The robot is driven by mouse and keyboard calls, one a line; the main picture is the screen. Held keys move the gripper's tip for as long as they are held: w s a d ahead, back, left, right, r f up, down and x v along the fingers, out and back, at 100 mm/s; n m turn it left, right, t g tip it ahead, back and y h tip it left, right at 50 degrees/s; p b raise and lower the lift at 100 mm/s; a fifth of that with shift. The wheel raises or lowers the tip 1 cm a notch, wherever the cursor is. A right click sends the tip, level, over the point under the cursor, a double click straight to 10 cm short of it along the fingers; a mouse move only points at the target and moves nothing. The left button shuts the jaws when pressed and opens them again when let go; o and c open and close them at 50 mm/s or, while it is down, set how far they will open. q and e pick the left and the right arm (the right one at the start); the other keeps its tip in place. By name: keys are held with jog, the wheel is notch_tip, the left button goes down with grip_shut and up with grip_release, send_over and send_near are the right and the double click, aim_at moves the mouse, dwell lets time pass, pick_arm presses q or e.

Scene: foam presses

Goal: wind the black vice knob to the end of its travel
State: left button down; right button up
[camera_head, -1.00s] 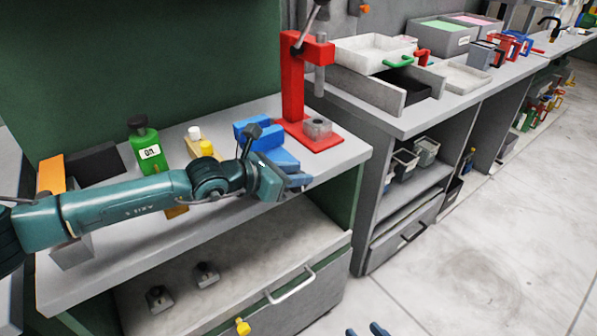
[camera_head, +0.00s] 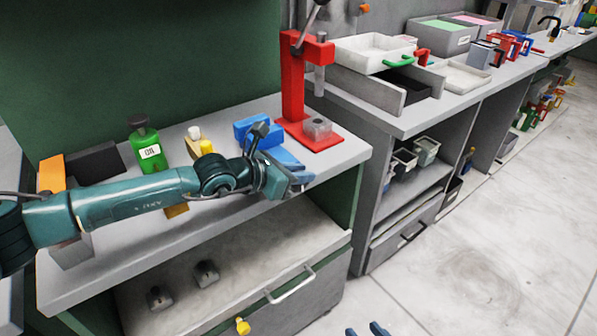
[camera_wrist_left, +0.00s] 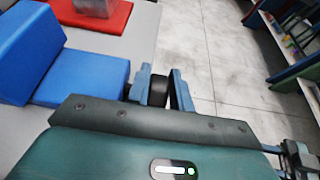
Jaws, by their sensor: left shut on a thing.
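The blue vice (camera_head: 256,130) stands on the grey bench beside the red press, and its blue blocks (camera_wrist_left: 88,75) fill the left of the left wrist view. The black vice knob (camera_wrist_left: 159,91) shows between the two fingers of my left gripper (camera_wrist_left: 161,82), beyond the bench's front edge. My left gripper (camera_head: 301,184) is shut on the knob. In the head view the gripper and wrist hide the knob. My right gripper (camera_head: 366,330) shows only its two fingertips at the bottom edge; they are apart, with nothing seen between them.
The red press (camera_head: 295,95) stands just behind the vice. An open drawer (camera_head: 230,265) lies below. The floor at right is clear.

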pick_arm(q)
jog(key=shift+w+d+r+g+y+p, duration=0.2)
jog(key=shift+d+g+y+p, duration=0.1)
jog(key=shift+g+y+p, duration=0.5)
jog(key=shift+w+d+f+g+y, duration=0.15)
jog(key=shift+g+y, duration=0.25)
jog(key=shift+y, duration=0.25)
jog(key=shift+s+f+g+y, duration=0.15)
jog(key=shift+g+y, duration=0.25)
jog(key=shift+y, duration=0.25)
jog(key=shift+w, duration=0.1)
jog(key=c, duration=1.5)
grip_release()
jog(key=v, duration=1.3)
jog(key=shift+r+b, duration=0.1)
jog(key=shift+b, duration=0.2)
